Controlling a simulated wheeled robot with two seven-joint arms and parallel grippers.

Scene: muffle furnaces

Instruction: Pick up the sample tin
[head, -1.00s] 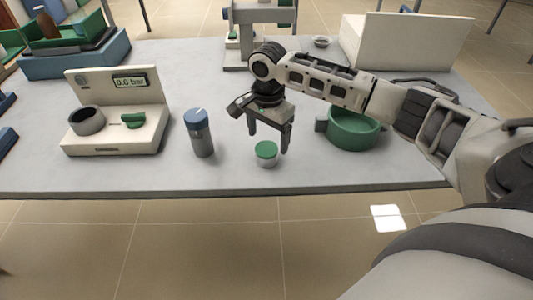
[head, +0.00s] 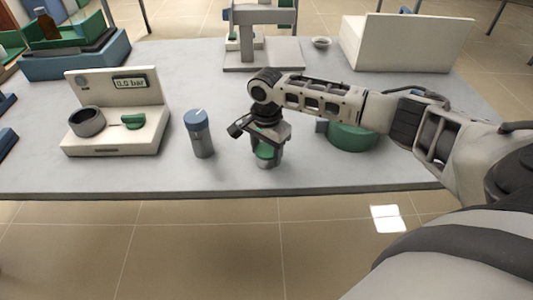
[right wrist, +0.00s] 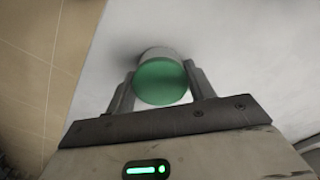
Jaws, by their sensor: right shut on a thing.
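The sample tin (head: 265,151) is a small white tin with a green lid near the front edge of the grey table. My right gripper (head: 267,156) is over it from above, its fingers on either side, and partly hides it in the head view. In the right wrist view the green lid of the tin (right wrist: 161,84) lies between the two fingers of the right gripper (right wrist: 160,88), which is shut on it. The tin is upright and appears to be at the table surface; I cannot tell whether it is lifted. My left gripper is not in view.
A blue-capped grey cylinder (head: 199,134) stands left of the tin. A cream device with a "0.0 bar" display (head: 118,117) is farther left. A green round bowl (head: 350,138) is to the right, partly behind my arm. The table (head: 345,175) is bare along the front right.

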